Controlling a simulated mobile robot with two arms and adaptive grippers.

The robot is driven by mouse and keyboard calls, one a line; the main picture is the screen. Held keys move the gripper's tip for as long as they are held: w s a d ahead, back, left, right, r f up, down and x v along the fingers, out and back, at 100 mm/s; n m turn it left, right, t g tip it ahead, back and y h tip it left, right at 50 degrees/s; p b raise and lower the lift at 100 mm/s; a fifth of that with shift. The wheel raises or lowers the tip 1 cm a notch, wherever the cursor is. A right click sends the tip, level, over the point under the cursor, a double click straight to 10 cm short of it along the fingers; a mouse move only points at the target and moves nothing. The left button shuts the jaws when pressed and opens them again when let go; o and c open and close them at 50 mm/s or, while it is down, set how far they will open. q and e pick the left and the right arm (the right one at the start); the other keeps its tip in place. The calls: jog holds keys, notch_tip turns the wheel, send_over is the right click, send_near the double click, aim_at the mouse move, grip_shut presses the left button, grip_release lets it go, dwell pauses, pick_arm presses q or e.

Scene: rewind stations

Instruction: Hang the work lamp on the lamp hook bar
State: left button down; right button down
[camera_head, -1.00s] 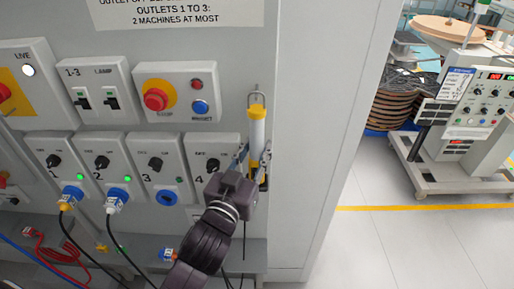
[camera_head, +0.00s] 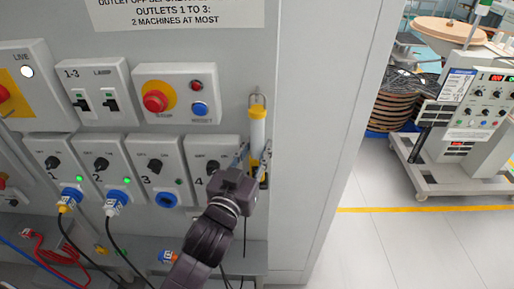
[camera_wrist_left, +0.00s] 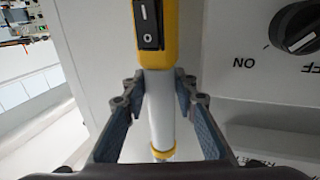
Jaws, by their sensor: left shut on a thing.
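The work lamp (camera_head: 257,132) is upright close to the right part of the grey panel, white in the middle with yellow ends and a wire hook at its top. My left gripper (camera_head: 253,164) is shut on its lower part. In the left wrist view, the gripper (camera_wrist_left: 159,105) has its fingers on either side of the lamp's white tube (camera_wrist_left: 159,108), and a yellow part with a black rocker switch is beyond them. I cannot make out the hook bar, or whether the lamp's hook touches anything. My right gripper is out of view.
The panel (camera_head: 330,60) carries a red stop button (camera_head: 155,101), switches and numbered outlets. Cables hang from blue plugs at outlets 1 and 2 (camera_head: 114,201). A grey ledge runs below. Open floor (camera_head: 375,250) lies to the right, with a wheeled machine (camera_head: 470,130) beyond a yellow line.

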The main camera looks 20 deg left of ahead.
pick_arm(q)
jog(key=shift+r, duration=0.1)
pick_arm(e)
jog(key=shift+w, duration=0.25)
pick_arm(q)
jog(key=c, duration=1.5)
grip_release()
jog(key=shift+s, duration=0.1)
jog(key=shift+o, duration=0.2)
jog(key=shift+d, duration=0.1)
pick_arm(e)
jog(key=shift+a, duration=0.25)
